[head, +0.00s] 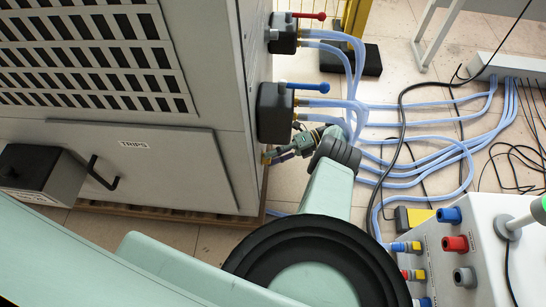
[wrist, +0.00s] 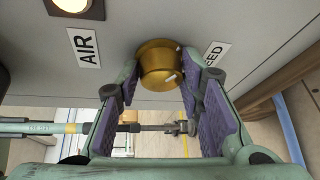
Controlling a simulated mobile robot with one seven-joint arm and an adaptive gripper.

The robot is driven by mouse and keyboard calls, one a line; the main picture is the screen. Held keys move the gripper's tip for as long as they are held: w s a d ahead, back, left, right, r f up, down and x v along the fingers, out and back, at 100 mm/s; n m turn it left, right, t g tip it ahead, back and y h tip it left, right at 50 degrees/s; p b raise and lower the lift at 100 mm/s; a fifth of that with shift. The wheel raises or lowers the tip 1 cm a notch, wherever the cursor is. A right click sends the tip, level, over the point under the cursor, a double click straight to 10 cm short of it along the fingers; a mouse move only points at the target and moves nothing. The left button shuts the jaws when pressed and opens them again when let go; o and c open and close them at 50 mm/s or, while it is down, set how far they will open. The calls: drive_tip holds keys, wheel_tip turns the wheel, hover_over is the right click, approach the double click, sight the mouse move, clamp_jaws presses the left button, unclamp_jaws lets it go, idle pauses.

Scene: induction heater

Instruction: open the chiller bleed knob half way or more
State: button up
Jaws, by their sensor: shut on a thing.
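The chiller bleed knob (wrist: 158,68) is a round brass-coloured knob on the grey panel, in the upper middle of the wrist view. A small pale pin stands out from its side. My gripper (wrist: 160,76) has a purple-padded finger on each side of the knob, and its tips are shut on it. In the head view my gripper (head: 287,153) reaches to the lower right edge of the cabinet, where a small brassy bit of the knob (head: 267,157) shows. A label (wrist: 214,55) beside the knob is partly hidden by my right finger; its visible letters end in "ED".
An AIR label (wrist: 84,47) and a lit round fitting (wrist: 73,5) are left of the knob. In the head view a blue-handled valve (head: 305,87) and a red-handled valve (head: 308,16) sit above my gripper. Blue hoses (head: 420,148) run close on the right.

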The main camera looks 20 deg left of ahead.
drive_tip(key=shift+a, duration=0.3)
drive_tip(key=o, duration=1.2)
drive_tip(key=shift+s, duration=0.1)
drive_tip(key=shift+c, duration=0.2)
drive_tip(key=shift+d, duration=0.1)
